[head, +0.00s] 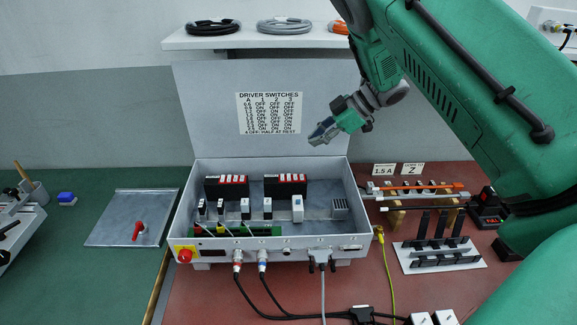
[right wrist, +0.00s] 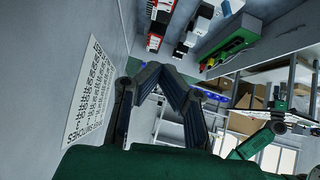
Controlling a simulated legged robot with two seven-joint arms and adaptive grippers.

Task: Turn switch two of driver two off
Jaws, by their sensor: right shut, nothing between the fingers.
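The open grey control box (head: 270,243) stands at the middle of the bench. Inside, at its back, are two black drivers with red and white switch blocks, a left one (head: 226,188) and a right one (head: 286,186). I cannot read which is driver two, and the single switch positions are too small to tell. My right gripper (head: 323,131) is shut and empty, above the drivers and to their right, in front of the raised lid and apart from everything. Its fingertips meet in the right wrist view (right wrist: 163,72). My left gripper is not in view.
The raised lid (head: 325,95) carries a driver switch table (head: 269,113). A red emergency button (head: 184,256) sits on the box's front left. A rack with black prongs (head: 440,252) stands right of the box. A shelf (head: 250,38) with cable coils hangs above.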

